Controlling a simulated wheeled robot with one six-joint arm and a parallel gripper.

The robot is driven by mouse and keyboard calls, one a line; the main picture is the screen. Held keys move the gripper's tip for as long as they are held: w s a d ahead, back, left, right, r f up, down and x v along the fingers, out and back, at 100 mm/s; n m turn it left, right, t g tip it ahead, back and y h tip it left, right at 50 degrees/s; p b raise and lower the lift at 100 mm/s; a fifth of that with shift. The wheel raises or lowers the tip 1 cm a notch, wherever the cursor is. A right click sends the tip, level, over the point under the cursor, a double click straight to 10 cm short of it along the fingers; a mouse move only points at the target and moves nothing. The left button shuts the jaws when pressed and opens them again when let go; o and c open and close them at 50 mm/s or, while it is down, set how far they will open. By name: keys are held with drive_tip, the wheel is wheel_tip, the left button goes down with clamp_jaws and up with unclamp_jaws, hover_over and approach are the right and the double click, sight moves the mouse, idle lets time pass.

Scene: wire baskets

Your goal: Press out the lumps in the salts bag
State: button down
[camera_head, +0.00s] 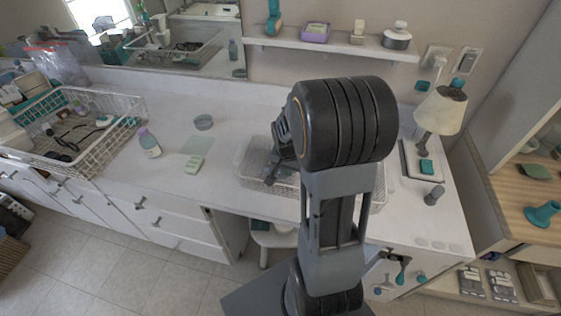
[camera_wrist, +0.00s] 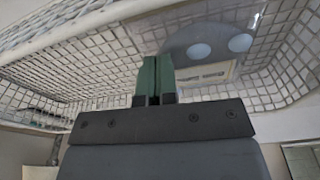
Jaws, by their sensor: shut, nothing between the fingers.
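My gripper (camera_wrist: 155,65) is shut and empty, its two green fingers together in the wrist view. In the head view my gripper (camera_head: 271,181) is over the middle wire basket (camera_head: 243,160), largely behind my arm. The basket's white mesh (camera_wrist: 70,65) surrounds the fingers in the wrist view. A grey, translucent flat thing with two pale round spots and a cream label, perhaps the salts bag (camera_wrist: 225,62), lies beside the fingertips to the right. I cannot tell whether they touch. My arm hides most of the basket's inside in the head view.
A larger wire basket (camera_head: 100,141) with mixed items stands at the left, clear plastic bags (camera_head: 66,66) behind it. A lamp (camera_head: 440,110) stands right.

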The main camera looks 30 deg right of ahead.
drive_tip(key=shift+r+p, duration=0.45)
drive_tip(key=shift+r, duration=0.45)
drive_tip(key=shift+w+d+f, duration=0.2)
drive_tip(key=shift+w+d, duration=1.15)
drive_tip(key=shift+w+d+f, duration=0.15)
drive_tip(key=shift+w+d, duration=1.2)
drive_tip(key=shift+f+b, duration=0.7)
drive_tip(key=shift+b, duration=0.1)
drive_tip(key=shift+r+p, duration=0.75)
drive_tip(key=shift+r, duration=0.4)
